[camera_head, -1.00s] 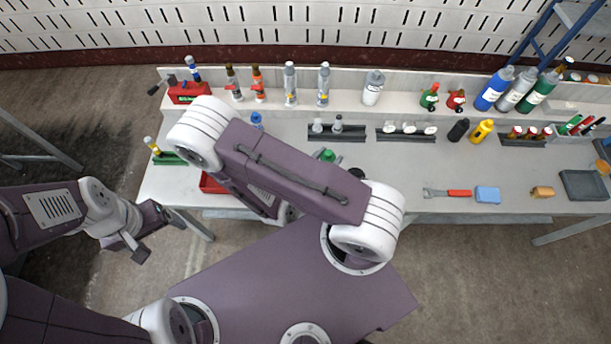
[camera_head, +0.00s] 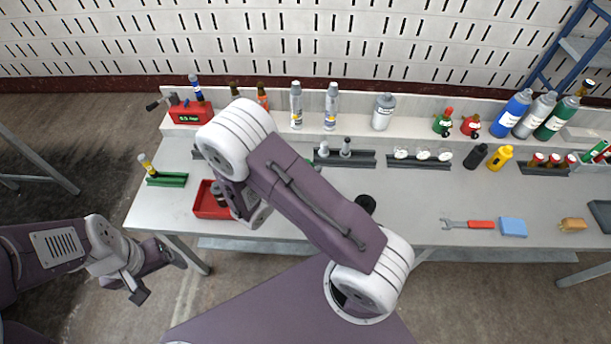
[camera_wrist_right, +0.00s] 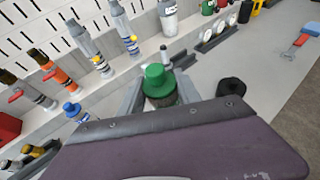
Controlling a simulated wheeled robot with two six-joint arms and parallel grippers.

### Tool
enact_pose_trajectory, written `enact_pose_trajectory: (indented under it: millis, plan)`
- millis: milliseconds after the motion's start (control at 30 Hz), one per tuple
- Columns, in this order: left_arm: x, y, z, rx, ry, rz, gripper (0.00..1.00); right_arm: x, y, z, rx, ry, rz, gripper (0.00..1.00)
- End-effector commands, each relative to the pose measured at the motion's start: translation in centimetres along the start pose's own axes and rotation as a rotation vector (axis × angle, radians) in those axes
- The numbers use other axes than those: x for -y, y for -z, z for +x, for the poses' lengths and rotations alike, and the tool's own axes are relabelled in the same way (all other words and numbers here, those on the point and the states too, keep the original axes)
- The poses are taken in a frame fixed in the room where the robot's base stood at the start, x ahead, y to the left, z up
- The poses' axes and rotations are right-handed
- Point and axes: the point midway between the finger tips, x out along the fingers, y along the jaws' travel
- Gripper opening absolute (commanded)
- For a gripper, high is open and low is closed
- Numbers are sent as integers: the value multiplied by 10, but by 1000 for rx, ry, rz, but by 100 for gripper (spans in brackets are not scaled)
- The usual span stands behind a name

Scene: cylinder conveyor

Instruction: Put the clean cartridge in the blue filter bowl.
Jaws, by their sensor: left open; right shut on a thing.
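My right gripper (camera_wrist_right: 158,92) is shut on a dark cylinder with a green cap (camera_wrist_right: 156,77) in the right wrist view. This looks like the cartridge; its lower part is hidden by my wrist. In the head view my right arm hides the right gripper and its load. A small blue-topped piece (camera_wrist_right: 72,109) stands left of the gripper and apart from it in the wrist view. It may be the blue filter bowl, but I cannot tell. My left gripper (camera_head: 160,278) is open and empty, off the bench's front left.
A red tray (camera_head: 203,210) with a dark cylinder in it lies at the bench's left. A black round piece (camera_head: 365,203) sits right of my arm. Bottles and racks line the back. A wrench (camera_head: 468,224) and a blue block (camera_head: 513,227) lie at right.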

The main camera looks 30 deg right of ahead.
Motion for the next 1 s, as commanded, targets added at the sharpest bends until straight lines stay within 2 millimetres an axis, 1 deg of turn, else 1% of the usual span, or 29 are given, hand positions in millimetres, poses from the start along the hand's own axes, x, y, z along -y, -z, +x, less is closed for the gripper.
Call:
enact_pose_trajectory:
  millis: [100, 233, 400, 500, 733, 1000]
  plan:
    - [0, 0, -1, 0, 0, 0, 82, -6, 3, 3, 0, 0, -1, 1]
    - [0, 0, 0, 0, 0, 0, 82, -8, 6, 5, 0, 0, -2, 1]
    - [0, 0, -1, 0, 0, 0, 82, -7, 33, 16, 0, 1, -4, 1]
    - [0, 0, -1, 0, 0, 0, 82, -7, 41, 19, 0, 0, -1, 1]
    - [0, 0, 0, 0, 0, 0, 82, -7, 42, 19, 0, -1, 0, 1]
    - [0, -1, 8, 0, 0, 0, 82, -7, 50, 23, 0, -1, 0, 1]
